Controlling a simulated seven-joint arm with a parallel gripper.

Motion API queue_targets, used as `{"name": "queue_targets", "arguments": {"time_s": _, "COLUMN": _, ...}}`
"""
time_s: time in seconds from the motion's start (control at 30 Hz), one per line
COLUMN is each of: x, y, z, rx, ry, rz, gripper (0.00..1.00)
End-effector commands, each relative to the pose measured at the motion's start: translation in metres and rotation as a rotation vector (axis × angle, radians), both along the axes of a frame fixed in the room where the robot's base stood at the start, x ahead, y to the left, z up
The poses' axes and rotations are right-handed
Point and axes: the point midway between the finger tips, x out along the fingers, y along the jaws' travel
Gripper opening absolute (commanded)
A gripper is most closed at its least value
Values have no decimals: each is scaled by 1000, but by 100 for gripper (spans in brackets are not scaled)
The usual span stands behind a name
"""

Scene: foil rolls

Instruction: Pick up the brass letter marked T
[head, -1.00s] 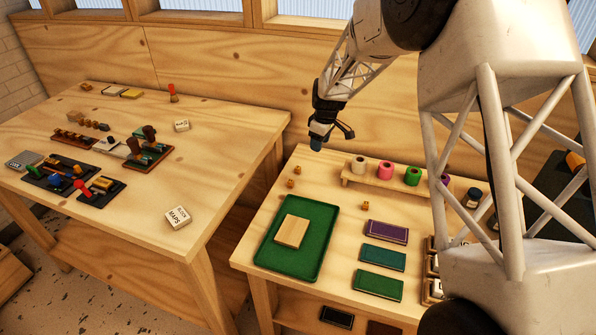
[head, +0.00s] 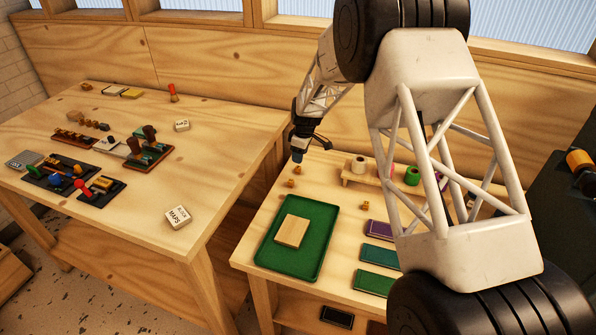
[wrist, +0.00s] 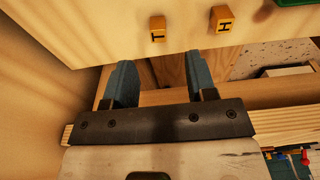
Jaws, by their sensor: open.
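The brass letter T (wrist: 157,28) is a small golden block with a dark T on its top, lying on the table near its edge in the wrist view. In the head view, the T seems to be the farther of two small blocks (head: 297,170), just below my gripper (head: 298,156); its marking is too small to read there. In the wrist view, my gripper's two blue-grey fingers (wrist: 161,60) are apart and empty. The T lies beyond the fingertips, roughly in line with the gap between them.
A similar block marked H (wrist: 225,18) lies beside the T. A third small block (head: 365,206) lies right of the green tray (head: 262,258). Purple and green pads (head: 378,256) lie nearer.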

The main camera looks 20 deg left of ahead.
Motion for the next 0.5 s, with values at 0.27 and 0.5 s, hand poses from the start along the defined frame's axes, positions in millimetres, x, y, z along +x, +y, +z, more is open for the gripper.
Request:
{"name": "queue_targets", "arguments": {"time_s": 0.27, "x": 0, "y": 2, "z": -20, "rx": 0, "ry": 0, "rz": 0, "gripper": 51}}
{"name": "queue_targets", "arguments": {"time_s": 0.5, "x": 0, "y": 2, "z": -21, "rx": 0, "ry": 0, "rz": 0, "gripper": 51}}
